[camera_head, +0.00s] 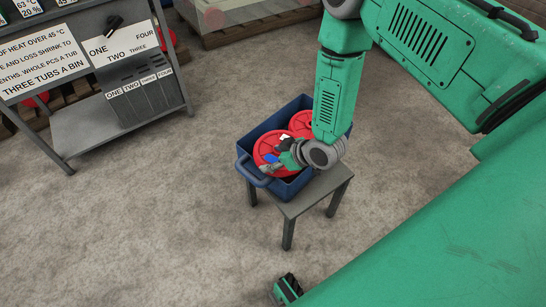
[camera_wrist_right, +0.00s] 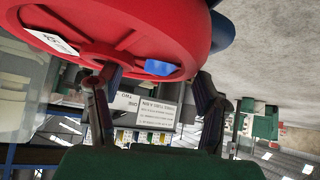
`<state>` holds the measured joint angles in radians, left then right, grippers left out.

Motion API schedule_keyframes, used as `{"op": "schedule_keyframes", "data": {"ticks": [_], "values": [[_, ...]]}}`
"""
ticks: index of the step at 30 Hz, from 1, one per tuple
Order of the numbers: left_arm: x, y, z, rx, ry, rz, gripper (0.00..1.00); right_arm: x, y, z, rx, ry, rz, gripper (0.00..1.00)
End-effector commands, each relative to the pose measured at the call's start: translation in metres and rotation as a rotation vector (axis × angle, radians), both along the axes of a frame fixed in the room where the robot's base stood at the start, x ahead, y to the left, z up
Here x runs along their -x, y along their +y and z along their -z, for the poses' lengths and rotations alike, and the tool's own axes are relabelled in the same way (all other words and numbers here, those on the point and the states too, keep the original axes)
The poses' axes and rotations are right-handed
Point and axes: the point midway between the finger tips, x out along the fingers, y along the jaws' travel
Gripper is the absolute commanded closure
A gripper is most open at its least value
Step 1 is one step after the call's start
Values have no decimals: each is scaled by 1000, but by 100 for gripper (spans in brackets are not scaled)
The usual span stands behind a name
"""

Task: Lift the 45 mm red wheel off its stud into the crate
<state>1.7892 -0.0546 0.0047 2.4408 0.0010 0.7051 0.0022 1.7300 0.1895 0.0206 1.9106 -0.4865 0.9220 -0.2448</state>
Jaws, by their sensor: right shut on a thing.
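A red wheel (camera_head: 266,145) with a small blue patch and a white label is at the near left part of the blue crate (camera_head: 246,168). My right gripper (camera_head: 279,158) is shut on this wheel at the crate. In the right wrist view the wheel (camera_wrist_right: 110,22) fills the upper left, and the two dark fingers of the gripper (camera_wrist_right: 155,76) reach up to its face, either side of the blue patch. A second red wheel (camera_head: 301,121) lies behind it in the crate, partly hidden by my arm. I cannot tell whether the held wheel touches the crate's floor.
The crate stands on a small grey table (camera_head: 317,191). A grey metal rack (camera_head: 105,130) with signs and numbered bins stands at the left. A pallet-like platform (camera_head: 245,28) is at the back. The concrete floor between rack and table is clear.

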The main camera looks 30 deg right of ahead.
Motion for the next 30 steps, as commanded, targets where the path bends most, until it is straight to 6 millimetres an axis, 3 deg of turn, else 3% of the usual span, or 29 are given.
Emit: {"op": "schedule_keyframes", "data": {"ticks": [30], "values": [[0,0,-2,0,0,0,100,-1,0,0,0,-4,-1,91]]}}
